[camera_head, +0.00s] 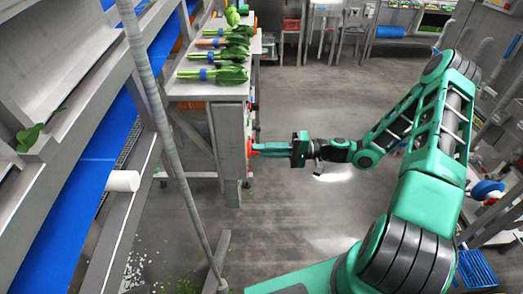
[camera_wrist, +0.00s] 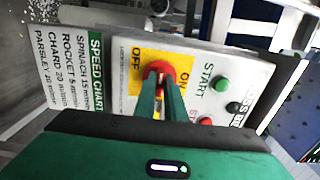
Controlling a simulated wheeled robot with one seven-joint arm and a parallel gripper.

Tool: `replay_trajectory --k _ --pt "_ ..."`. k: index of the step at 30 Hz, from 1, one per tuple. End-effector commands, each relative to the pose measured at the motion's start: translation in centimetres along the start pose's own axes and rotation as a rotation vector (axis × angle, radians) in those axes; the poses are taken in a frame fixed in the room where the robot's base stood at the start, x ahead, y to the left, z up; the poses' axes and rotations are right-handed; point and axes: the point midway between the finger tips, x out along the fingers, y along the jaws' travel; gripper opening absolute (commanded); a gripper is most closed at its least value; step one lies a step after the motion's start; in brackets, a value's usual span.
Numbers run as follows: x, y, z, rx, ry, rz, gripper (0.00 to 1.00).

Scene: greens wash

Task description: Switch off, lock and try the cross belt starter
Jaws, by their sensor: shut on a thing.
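The cross belt starter is a grey box with a pale front panel (camera_wrist: 118,75), seen close in the wrist view. Its red rotary switch (camera_wrist: 155,67) sits on a yellow plate (camera_wrist: 122,84) marked OFF on the left and ON on the right. My gripper (camera_wrist: 160,88) is shut on the red switch, its two green fingers reaching over it. The fingers hide part of the switch, so I cannot tell its setting. In the head view my gripper (camera_head: 254,149) meets the side of the grey box (camera_head: 231,137) under the bench end. No padlock is recognisable.
A green START button (camera_wrist: 221,83) and other buttons sit right of the switch. A speed chart (camera_wrist: 72,70) is at the left. Bunched greens (camera_head: 213,75) lie on the bench above. A pole (camera_head: 160,110) stands left, beside a blue belt (camera_head: 85,180).

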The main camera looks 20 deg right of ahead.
Motion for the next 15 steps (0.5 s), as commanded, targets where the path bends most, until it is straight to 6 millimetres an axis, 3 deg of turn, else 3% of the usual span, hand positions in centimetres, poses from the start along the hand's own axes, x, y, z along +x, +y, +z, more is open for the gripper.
replay_trajectory --k 10,13,15 --pt "-0.09 0.26 -0.04 -0.002 0.002 0.006 0.00" --pt "-0.09 0.26 -0.03 -0.001 0.001 0.006 0.29" --pt "-0.07 0.22 -0.02 -0.001 0.001 0.005 0.29"
